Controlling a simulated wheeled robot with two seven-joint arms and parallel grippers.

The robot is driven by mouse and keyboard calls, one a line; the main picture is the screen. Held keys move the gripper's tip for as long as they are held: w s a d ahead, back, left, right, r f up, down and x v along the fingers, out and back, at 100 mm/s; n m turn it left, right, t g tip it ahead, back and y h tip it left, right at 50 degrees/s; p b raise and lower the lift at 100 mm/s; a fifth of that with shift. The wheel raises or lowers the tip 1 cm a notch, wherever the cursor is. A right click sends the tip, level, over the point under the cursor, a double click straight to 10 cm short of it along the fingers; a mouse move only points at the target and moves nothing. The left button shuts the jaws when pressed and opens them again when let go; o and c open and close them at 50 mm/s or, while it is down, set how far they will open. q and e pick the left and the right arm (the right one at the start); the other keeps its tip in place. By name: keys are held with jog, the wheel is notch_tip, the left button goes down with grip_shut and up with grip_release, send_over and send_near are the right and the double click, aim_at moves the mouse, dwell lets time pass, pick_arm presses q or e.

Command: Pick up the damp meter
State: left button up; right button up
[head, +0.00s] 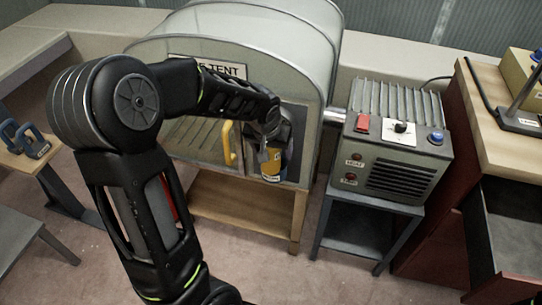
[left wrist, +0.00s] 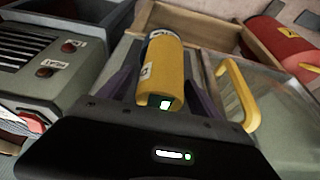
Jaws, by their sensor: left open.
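A yellow and black rounded device, which looks like the damp meter (head: 270,166), is in the open doorway of the clear-walled tent on the wooden stand. In the left wrist view the yellow body (left wrist: 168,72) lies straight ahead, with a small lit window on its near end. My left gripper (head: 273,148) reaches in from above and partly hides it in the head view. In the left wrist view its two dark fingers (left wrist: 163,88) are apart, one on each side of the yellow body. I cannot tell whether they touch it. My right gripper is not in view.
The tent's door has a yellow handle (head: 228,143), close beside the gripper; it also shows in the left wrist view (left wrist: 243,95). A grey heater box (head: 397,140) stands to the right on a blue-grey stand. A red cylinder (left wrist: 284,45) lies beyond the tent.

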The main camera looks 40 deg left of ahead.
pick_arm(q)
jog(key=shift+c, duration=0.3)
grip_shut()
dwell(0.9)
jog(key=shift+r, duration=0.2)
jog(key=shift+s+r, duration=0.15)
jog(key=shift+r, duration=0.4)
notch_tip(320, 180, up, 6)
jog(key=shift+f, duration=0.1)
jog(key=s+d+b, duration=0.1)
jog(key=s+d, duration=0.2)
jog(key=s, duration=0.6)
jog(key=s+d+b, duration=0.2)
jog(key=s+d, duration=0.1)
jog(key=s, duration=0.6)
jog(key=shift+s+d, duration=0.3)
jog(key=shift+w, duration=0.1)
